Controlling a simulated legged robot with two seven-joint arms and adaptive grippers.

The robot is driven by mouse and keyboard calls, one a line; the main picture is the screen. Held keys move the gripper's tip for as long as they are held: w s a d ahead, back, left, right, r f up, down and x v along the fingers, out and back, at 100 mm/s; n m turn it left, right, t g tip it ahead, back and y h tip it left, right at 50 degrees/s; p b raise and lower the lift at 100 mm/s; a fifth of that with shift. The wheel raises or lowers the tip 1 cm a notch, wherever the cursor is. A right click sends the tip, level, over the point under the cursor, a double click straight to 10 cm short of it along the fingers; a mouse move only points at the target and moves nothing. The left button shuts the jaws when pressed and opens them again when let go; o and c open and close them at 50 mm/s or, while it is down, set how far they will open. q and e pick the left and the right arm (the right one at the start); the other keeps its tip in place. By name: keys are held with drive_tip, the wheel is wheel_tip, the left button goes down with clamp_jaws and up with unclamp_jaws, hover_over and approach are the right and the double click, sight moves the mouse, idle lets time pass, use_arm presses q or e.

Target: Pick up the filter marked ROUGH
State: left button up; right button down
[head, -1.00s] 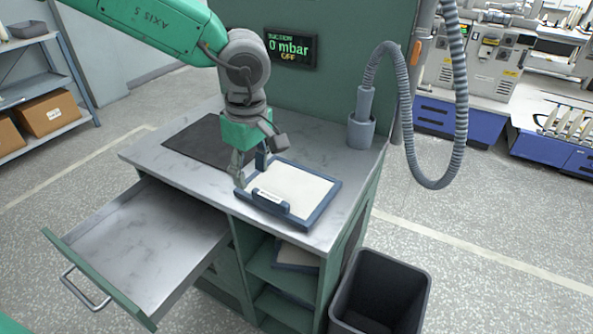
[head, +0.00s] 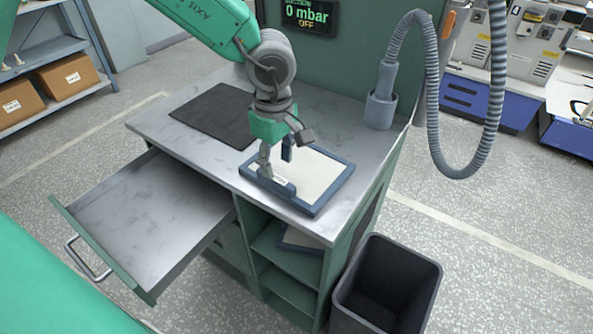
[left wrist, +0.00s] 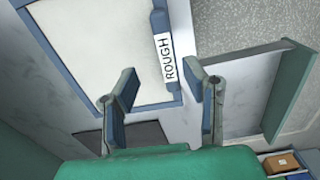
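The filter marked ROUGH, a flat white panel in a blue frame (head: 320,175), lies on the bench top near its front right edge. In the left wrist view its white panel (left wrist: 90,45) fills the upper left, and its label (left wrist: 167,60) reads ROUGH on a raised blue tab. My left gripper (head: 276,168) is over the frame's near left part, at the tab. Its fingers (left wrist: 162,75) are open, with the labelled tab lying ahead between them. I cannot tell whether they touch it. My right gripper is not in view.
An open drawer (head: 150,215) juts out at the left front. A dark mat (head: 218,115) lies on the bench. A hose nozzle stands in a grey holder (head: 380,110) at the right. Another framed panel (head: 299,240) is in the shelf below. A bin (head: 385,290) stands at the front right.

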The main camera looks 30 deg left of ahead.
sight(275, 177)
use_arm(q)
drive_tip(key=f, duration=0.2)
drive_tip(key=s+f+b, duration=0.1)
drive_tip(key=f, duration=0.1)
drive_tip(key=shift+w+f, duration=0.15)
drive_tip(key=shift+f, duration=0.25)
clamp_jaws()
